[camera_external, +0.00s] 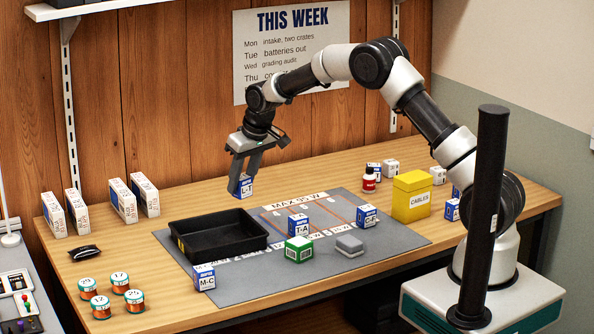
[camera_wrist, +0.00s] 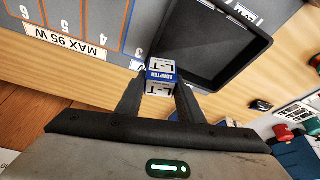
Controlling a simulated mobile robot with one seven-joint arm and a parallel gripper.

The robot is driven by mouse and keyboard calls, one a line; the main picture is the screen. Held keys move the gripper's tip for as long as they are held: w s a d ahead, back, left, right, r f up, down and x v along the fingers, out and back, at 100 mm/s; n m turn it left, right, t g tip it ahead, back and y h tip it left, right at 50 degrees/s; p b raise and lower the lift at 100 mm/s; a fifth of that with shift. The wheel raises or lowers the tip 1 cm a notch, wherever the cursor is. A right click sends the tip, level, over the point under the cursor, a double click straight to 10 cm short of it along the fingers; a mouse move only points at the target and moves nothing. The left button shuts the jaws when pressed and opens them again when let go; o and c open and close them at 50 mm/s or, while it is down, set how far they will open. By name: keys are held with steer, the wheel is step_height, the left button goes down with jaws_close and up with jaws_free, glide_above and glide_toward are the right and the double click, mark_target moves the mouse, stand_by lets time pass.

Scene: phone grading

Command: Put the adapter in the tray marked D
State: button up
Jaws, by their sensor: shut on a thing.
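My gripper (camera_external: 243,180) is shut on a small white-and-blue adapter box marked L-T (camera_external: 246,187) and holds it in the air. The box, with ADAPTER printed on it, also shows between the fingers in the wrist view (camera_wrist: 160,72). A black open tray (camera_external: 226,247) lies on the grey mat below and left of the held box. It looks empty; a yellow label is on its left end, but I cannot read its letter. Other adapter boxes marked T-A (camera_external: 299,226) and M-C (camera_external: 204,279) and one at the right (camera_external: 367,217) stand on the mat.
The grey mat (camera_external: 270,293) has a green-and-white box (camera_external: 298,250) and a grey block (camera_external: 349,244). A yellow CABLES box (camera_external: 411,197) stands at the right. White-and-blue boxes (camera_external: 123,201), a black pouch (camera_external: 84,252) and several wire spools (camera_external: 101,306) are at the left.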

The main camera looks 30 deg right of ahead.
steer(key=s+a+n, duration=0.1)
steer(key=s+a, duration=0.4)
steer(key=a, duration=0.3)
steer(key=b, duration=0.1)
glide_toward(218, 237)
steer(key=s+a, duration=0.2)
steer(key=shift+s+a+f+n, duration=0.15)
steer(key=shift+s+a+n, duration=0.05)
steer(key=shift+s+n, duration=0.1)
steer(key=shift+y, duration=0.3)
steer(key=shift+f, duration=2.15)
steer(key=shift+b, duration=0.3)
steer(key=shift+f, duration=0.2)
steer(key=o, duration=1)
steer(key=shift+o, duration=0.2)
